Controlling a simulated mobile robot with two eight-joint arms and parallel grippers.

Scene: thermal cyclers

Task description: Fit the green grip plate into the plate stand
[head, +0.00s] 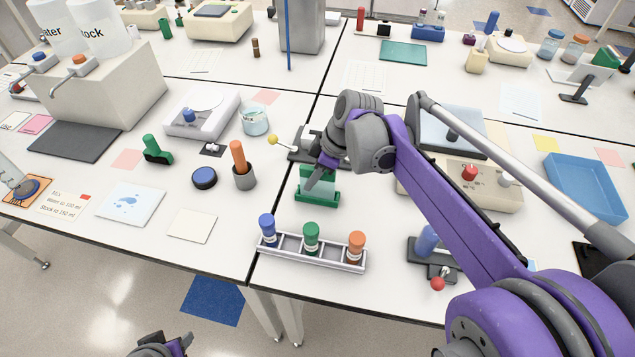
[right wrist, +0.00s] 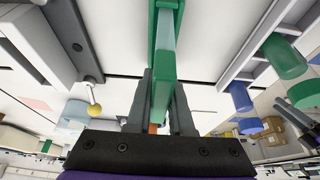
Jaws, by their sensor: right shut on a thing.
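My left gripper (head: 165,346) is at the bottom edge, partly cut off.
A yellow-knobbed lever (head: 273,140) sticks out left of the fixture. A rack (head: 310,250) with blue, green and orange capped tubes stands in front. An orange-handled tool in a grey cup (head: 244,178) is to the left. A blue tray (head: 583,188) is at right.

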